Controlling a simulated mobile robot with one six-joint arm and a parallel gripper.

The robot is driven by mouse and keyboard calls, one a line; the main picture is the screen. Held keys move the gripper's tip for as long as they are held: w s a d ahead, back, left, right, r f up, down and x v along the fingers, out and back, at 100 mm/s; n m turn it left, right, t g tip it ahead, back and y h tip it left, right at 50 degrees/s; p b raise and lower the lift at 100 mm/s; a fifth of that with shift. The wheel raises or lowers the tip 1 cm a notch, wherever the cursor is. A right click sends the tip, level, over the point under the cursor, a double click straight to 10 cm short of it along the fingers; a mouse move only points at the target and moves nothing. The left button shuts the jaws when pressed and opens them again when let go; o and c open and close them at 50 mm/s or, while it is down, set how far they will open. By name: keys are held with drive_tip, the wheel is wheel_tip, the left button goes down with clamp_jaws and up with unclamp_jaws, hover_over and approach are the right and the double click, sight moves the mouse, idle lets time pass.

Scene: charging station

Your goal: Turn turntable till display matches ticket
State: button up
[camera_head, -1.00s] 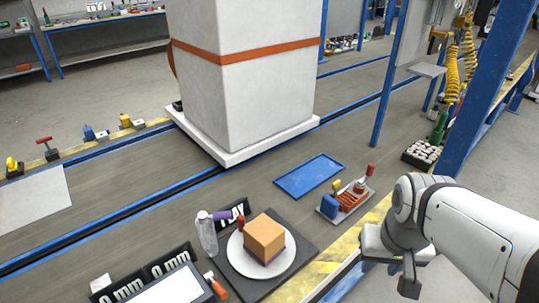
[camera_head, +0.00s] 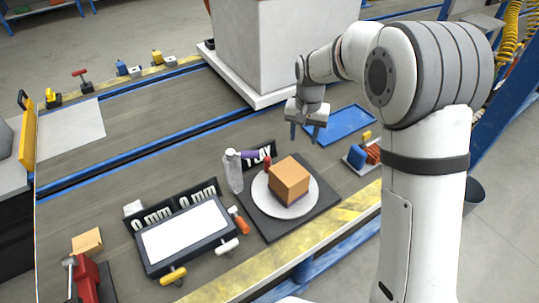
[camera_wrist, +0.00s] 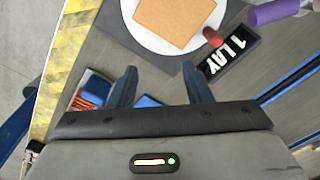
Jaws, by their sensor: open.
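The white round turntable (camera_head: 262,203) lies on a dark square mat (camera_head: 328,168) near the front edge of the bench. An orange-brown box (camera_head: 290,178) sits on it, and a red knob (camera_head: 267,165) stands at its rim. Two dark displays both read "0 mm": the left one (camera_head: 152,222) and the right one (camera_head: 199,194). A third sign reads "1 LAY" (camera_wrist: 232,50) in the wrist view. A white-faced panel (camera_head: 185,232) lies in front of the displays; no writing shows on it. My gripper (camera_head: 308,132) is open and empty, above and behind the turntable, fingers down.
A purple-topped clear bottle (camera_head: 233,172) stands left of the turntable. A blue tray (camera_head: 350,124) lies behind my gripper, and an orange-and-blue part (camera_head: 365,155) is to the right. A tall white block (camera_head: 275,50) stands at the back.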

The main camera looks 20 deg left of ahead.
hover_over(267, 158)
wheel_tip(267, 158, down, 9)
drive_tip(key=shift+w+d+f, duration=0.1)
drive_tip(key=shift+d+f, duration=0.05)
wheel_tip(267, 158, down, 8)
drive_tip(key=shift+r+b, duration=0.1)
drive_tip(key=shift+b, duration=0.5)
clamp_jaws()
